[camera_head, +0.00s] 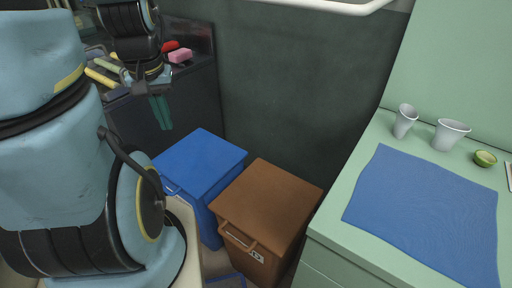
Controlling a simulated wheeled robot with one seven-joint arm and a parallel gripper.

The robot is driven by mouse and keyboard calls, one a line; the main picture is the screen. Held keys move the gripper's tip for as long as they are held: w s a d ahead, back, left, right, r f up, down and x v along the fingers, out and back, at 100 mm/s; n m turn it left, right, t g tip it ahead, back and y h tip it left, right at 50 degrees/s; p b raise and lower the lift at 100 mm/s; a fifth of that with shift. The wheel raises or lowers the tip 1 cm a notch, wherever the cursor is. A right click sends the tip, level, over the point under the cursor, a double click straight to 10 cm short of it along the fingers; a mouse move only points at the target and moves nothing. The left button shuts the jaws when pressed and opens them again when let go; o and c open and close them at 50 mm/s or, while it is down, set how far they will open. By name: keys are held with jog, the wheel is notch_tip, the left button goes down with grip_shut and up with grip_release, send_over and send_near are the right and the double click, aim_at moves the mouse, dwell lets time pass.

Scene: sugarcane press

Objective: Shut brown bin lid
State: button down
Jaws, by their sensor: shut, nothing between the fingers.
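The brown bin (250,255) stands on the floor between the blue bin and the green counter. Its brown lid (268,203) lies flat across the top, and no opening shows. A handle (238,237) and a small white label are on its front. My gripper (161,127) hangs at the upper left with its teal fingers pointing down, together and empty. It is left of and beyond the brown bin in the picture, apart from it.
A blue bin (200,160) with a flat lid stands left of the brown bin. The green counter (335,228) on the right holds a blue mat (425,210), two cups (450,133) and a cut green fruit (485,158). A dark cabinet with colored items is behind my gripper.

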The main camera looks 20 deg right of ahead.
jog(key=s+d+f+m+g+y+p, duration=0.15)
jog(key=d+m, duration=0.35)
jog(key=d, duration=0.6)
jog(key=s+d+f+m+g+y+p, duration=0.15)
jog(key=d+m, duration=0.25)
jog(key=d, duration=0.7)
notch_tip(320, 180, down, 9)
jog(key=a+h+p, duration=0.1)
jog(key=shift+s+a, duration=0.35)
jog(key=shift+s, duration=0.05)
jog(key=shift+f, duration=0.15)
